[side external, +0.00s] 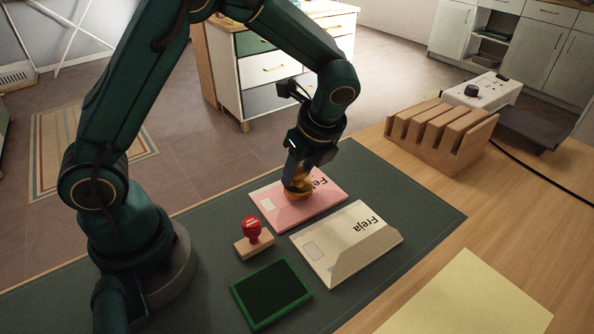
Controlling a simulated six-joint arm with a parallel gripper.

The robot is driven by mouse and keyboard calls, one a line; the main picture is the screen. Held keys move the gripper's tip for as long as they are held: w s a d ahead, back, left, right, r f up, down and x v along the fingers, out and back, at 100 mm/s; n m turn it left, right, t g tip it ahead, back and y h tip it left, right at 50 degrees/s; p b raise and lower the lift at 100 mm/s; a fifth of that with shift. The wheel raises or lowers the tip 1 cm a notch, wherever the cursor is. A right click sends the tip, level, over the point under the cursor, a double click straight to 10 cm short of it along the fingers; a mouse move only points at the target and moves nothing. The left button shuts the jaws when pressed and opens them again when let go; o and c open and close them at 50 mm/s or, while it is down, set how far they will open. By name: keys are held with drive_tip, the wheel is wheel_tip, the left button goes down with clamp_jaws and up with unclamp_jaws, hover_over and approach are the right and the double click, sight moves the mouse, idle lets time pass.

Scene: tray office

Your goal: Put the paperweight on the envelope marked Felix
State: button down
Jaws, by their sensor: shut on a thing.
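My gripper (299,177) points down over the pink envelope (282,212) and is shut on the paperweight (298,194), a small rounded amber-orange thing. The paperweight is over the middle of the pink envelope, at or very close to its surface; I cannot tell if it touches. Writing starting "Fe" shows on the pink envelope, the rest hidden behind my gripper and the paperweight. A cream envelope (335,252) marked "Freja" lies in front and to the right of the pink one, on the dark green mat (405,203).
A red-handled stamp (253,237) and a green-framed ink pad (271,293) stand on the mat in front. A slotted wooden rack (440,132) and a white socket box (482,92) are at the back right. A yellow sheet (470,300) lies front right. The mat's right part is clear.

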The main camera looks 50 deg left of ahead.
drive_tip(key=shift+f, duration=0.35)
drive_tip(key=shift+c, duration=2.3)
unclamp_jaws()
drive_tip(key=shift+f, duration=0.1)
drive_tip(key=v, duration=1.1)
drive_tip(key=s+r+n+t+h, duration=0.2)
drive_tip(key=s+n+t+h, duration=0.2)
drive_tip(key=s+n, duration=0.9)
drive_tip(key=shift+a+r+n+t+h, duration=0.3)
drive_tip(key=shift+n+t, duration=0.5)
drive_tip(key=shift+n, duration=1.7)
